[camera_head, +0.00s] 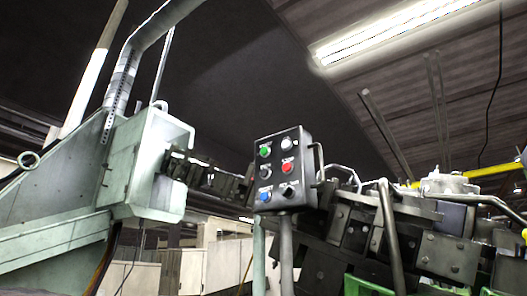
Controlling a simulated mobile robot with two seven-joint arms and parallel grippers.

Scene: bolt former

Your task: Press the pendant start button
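The pendant (276,177) is a dark grey control box on a grey post, upright near the middle of the view and facing me. Its face has a green button (265,151) at upper left, a red button (286,168) at middle right and a blue button (265,196) at lower left. A pale grey control (286,143) sits at upper right, and dark controls fill the other places. The labels are too small to read, so I cannot confirm which is start. Nothing covers the face. I see neither of my grippers in this view.
A pale green machine housing (150,160) stands to the left. Dark machine blocks (400,235) and bent grey pipes (388,235) crowd the right, close beside the pendant. A handle (318,160) is on the pendant's right side. Small dark parts at the right edge are cut off.

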